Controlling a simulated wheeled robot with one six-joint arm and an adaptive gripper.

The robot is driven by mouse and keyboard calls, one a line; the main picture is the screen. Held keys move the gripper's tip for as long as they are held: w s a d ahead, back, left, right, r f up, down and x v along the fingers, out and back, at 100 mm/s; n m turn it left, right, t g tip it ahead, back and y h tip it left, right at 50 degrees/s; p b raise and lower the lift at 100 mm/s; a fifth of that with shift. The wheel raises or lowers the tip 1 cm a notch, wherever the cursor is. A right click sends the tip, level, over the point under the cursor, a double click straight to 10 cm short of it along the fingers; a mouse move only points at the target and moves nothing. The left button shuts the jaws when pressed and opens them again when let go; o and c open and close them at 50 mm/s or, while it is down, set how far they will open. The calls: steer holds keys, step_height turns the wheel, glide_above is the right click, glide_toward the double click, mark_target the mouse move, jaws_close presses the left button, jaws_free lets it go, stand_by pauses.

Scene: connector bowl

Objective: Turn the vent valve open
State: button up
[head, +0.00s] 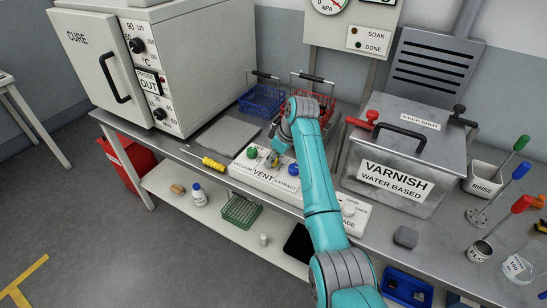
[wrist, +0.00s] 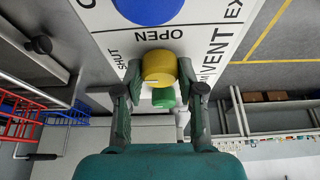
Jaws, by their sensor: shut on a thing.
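The vent valve is a yellow round knob (wrist: 158,66) on a white panel (wrist: 215,22); SHUT and OPEN are printed beside it in the wrist view. My gripper (wrist: 159,74) is shut on the yellow knob, one finger on each side. A blue knob (wrist: 150,8) and a green knob (wrist: 163,98) sit on either side of it. In the head view, the panel (head: 265,180) reads VACUUM, VENT and EXTRACT; my gripper (head: 273,158) is between the green knob (head: 252,153) and the blue knob (head: 293,169). I cannot tell which way the yellow knob points.
A varnish tank (head: 397,190) stands right of my arm. A blue basket (head: 262,98) and a red basket (head: 325,98) are behind it. A yellow-handled screwdriver (head: 212,163) lies left of the panel. A white oven (head: 180,60) stands at the left.

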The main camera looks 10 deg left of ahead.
steer(key=m+t, duration=0.1)
steer(key=m, duration=0.3)
steer(key=shift+s+a+h, duration=0.1)
steer(key=shift+s+h, duration=0.05)
steer(key=shift+h, duration=0.25)
steer(key=m+t+h, duration=0.1)
steer(key=m, duration=0.3)
steer(key=shift+m, duration=0.4)
steer(key=m+h, duration=0.1)
steer(key=m, duration=0.1)
steer(key=m+h, duration=0.1)
steer(key=m, duration=0.1)
steer(key=shift+a+m+t, duration=0.15)
steer(key=shift+m+t, duration=0.15)
steer(key=shift+t, duration=0.1)
steer(key=shift+m+h, duration=0.8)
steer(key=shift+m, duration=1.2)
steer(key=o, duration=1.1)
steer(key=shift+o, duration=0.2)
